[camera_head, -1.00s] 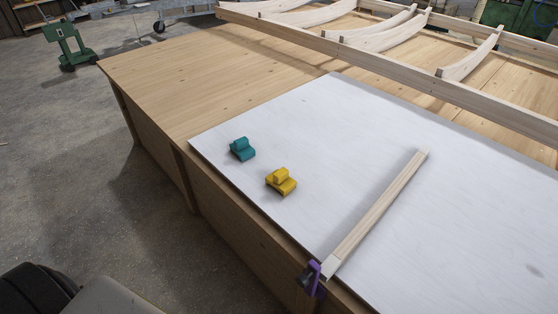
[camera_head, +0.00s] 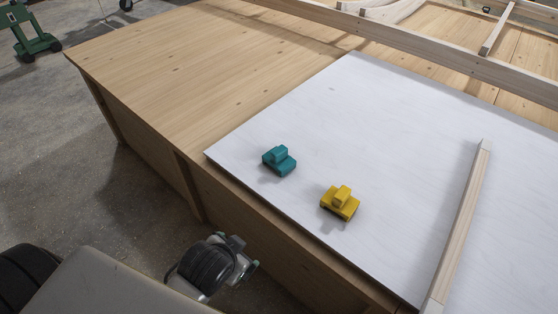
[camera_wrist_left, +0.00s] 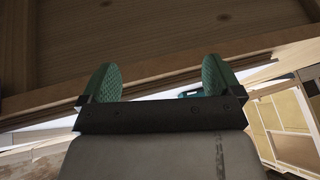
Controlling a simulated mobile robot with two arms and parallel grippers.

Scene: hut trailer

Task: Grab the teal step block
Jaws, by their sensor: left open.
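The teal step block (camera_head: 279,160) lies on the white sheet (camera_head: 370,110) near its left corner. A yellow step block (camera_head: 340,202) lies to its right and nearer the table's front edge. My left gripper (camera_head: 237,246) shows in the head view beside the table's front side, below and apart from the teal block. In the left wrist view my left gripper (camera_wrist_left: 165,82) has its two green fingers spread with nothing between them. My right gripper is not in view.
The wooden table (camera_head: 180,75) has bare room left of the sheet. A long wooden strip (camera_head: 462,225) lies on the sheet at the right. A wooden frame (camera_head: 430,55) runs along the back. A green stand (camera_head: 30,35) is on the floor at the far left.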

